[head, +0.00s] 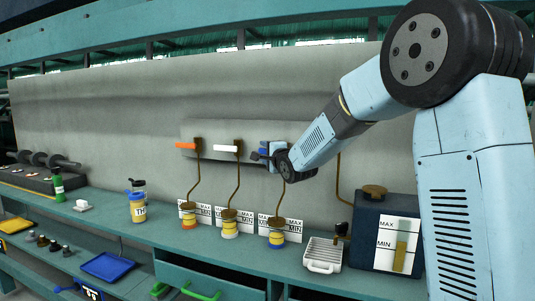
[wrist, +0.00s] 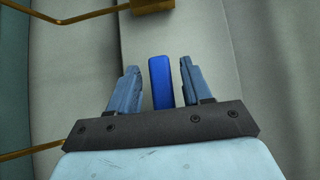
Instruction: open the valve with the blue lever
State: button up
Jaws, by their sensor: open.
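The blue lever (wrist: 161,84) shows in the wrist view between the two fingers of my gripper (wrist: 158,68). A narrow gap shows on each side of it, so the fingers are open around it and appear not to touch it. The brass pipe (head: 287,197) of this valve runs down to a jar with a blue band (head: 276,238).
To the left are valves with a white lever (head: 225,149) and an orange lever (head: 186,145). Below stand jars by MAX/MIN cards, a white tray (head: 322,256) and a dark tank (head: 372,229). A brass part (wrist: 152,5) shows at the wrist view's top.

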jog(key=shift+c, duration=0.3)
grip_shut()
dwell(0.3)
jog(key=shift+f, duration=0.1)
